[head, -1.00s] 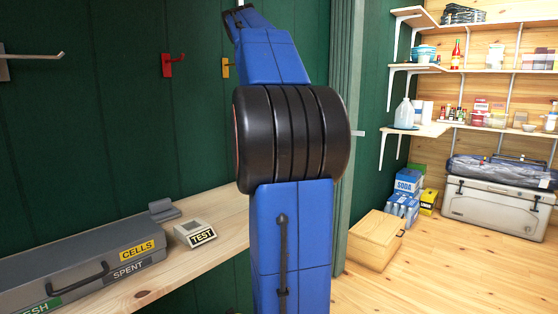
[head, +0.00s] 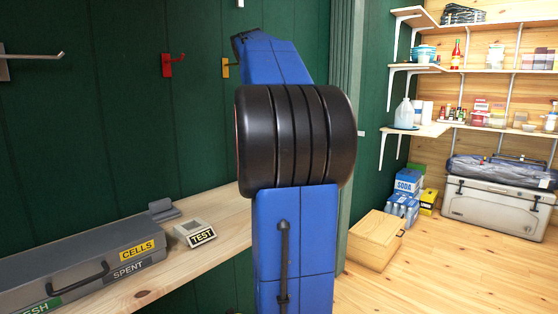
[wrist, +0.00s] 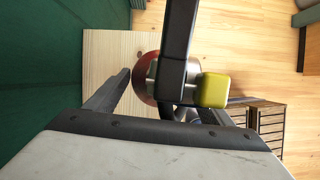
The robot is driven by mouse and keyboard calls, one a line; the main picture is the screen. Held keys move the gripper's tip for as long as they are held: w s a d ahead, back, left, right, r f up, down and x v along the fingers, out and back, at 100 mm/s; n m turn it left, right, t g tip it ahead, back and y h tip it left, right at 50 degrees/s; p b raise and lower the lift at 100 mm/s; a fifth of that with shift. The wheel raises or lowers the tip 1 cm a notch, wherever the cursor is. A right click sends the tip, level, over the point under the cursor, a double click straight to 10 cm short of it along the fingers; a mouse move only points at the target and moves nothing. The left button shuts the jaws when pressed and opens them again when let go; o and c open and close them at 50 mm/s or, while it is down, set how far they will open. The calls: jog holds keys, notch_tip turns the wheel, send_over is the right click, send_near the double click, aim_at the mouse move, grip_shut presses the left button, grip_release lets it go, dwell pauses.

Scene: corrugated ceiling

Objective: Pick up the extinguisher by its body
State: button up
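The extinguisher (wrist: 144,84) shows in the wrist view from above, as a round red body partly covered by its dark fittings. A wide dark bar, which seems to be its handle or lever, runs over it to the top edge, and a yellow block (wrist: 213,90) sits on its right. My gripper (wrist: 172,92) is open, with one finger left of the red body and the other lower right, partly hidden behind the fittings. I see no grip on the body. In the head view my blue arm fills the middle; neither the gripper nor the extinguisher shows there.
A wooden bench (head: 222,230) along the green wall bears a grey case (head: 80,265) and a TEST box (head: 195,233). Wall hooks hang above. A wooden crate (head: 375,240), soda boxes and a cooler (head: 497,208) stand right. A dark slatted rack (wrist: 267,122) shows in the wrist view.

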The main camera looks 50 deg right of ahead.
jog(key=c, duration=1.5)
jog(key=shift+r, duration=0.1)
jog(key=shift+c, duration=0.6)
jog(key=shift+r, duration=0.15)
